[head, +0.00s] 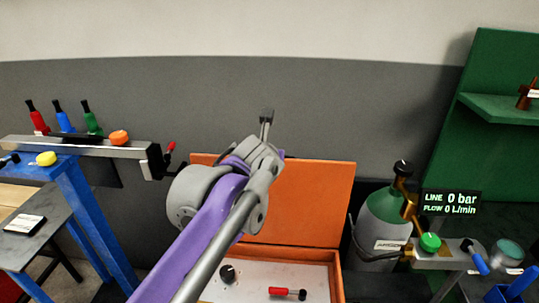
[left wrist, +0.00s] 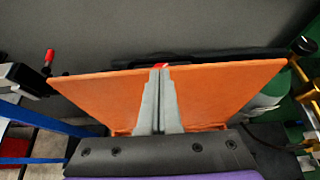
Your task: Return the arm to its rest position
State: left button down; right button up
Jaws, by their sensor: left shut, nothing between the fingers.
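My left arm, purple and grey, rises from the bottom of the head view. Its left gripper (head: 267,116) points up in front of the grey wall, above the orange lid of an open case (head: 325,200). In the left wrist view the two grey fingers of the left gripper (left wrist: 161,72) are together with nothing between them, in front of the orange lid (left wrist: 215,92). The fingers appear apart from the lid, though the gap is hard to judge. My right gripper is in neither view.
The case holds a pale panel with a black knob (head: 227,274) and a red-handled part (head: 288,293). At left, a blue stand (head: 90,215) carries a metal rail (head: 80,147) with coloured handles. At right stand a gas cylinder (head: 384,222) and a display (head: 450,203) reading 0 bar.

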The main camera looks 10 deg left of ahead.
pick_arm(q)
jog(key=s+a+f+n+g, duration=0.2)
jog(key=s+a+f+n, duration=0.1)
jog(key=s+f+n, duration=0.6)
jog(key=s+a+f+n+g, duration=0.2)
jog(key=s+a+f+n, duration=0.2)
jog(key=s+f+n, duration=0.5)
jog(key=s+a+f+n+g, duration=0.2)
jog(key=s+a+f+n, duration=0.2)
jog(key=s+f+n, duration=0.5)
jog(key=shift+s+a+f+n, duration=0.1)
jog(key=shift+f+n, duration=0.25)
jog(key=shift+n, duration=1)
jog(key=shift+a+f+n, duration=0.1)
jog(key=shift+f+n, duration=0.25)
jog(key=shift+n, duration=0.95)
jog(key=shift+s+a+f+n, duration=0.1)
jog(key=shift+f+n, duration=0.25)
jog(key=shift+n, duration=1)
jog(key=shift+s+f+n, duration=0.3)
jog(key=shift+f+n, duration=0.1)
jog(key=shift+n, duration=0.1)
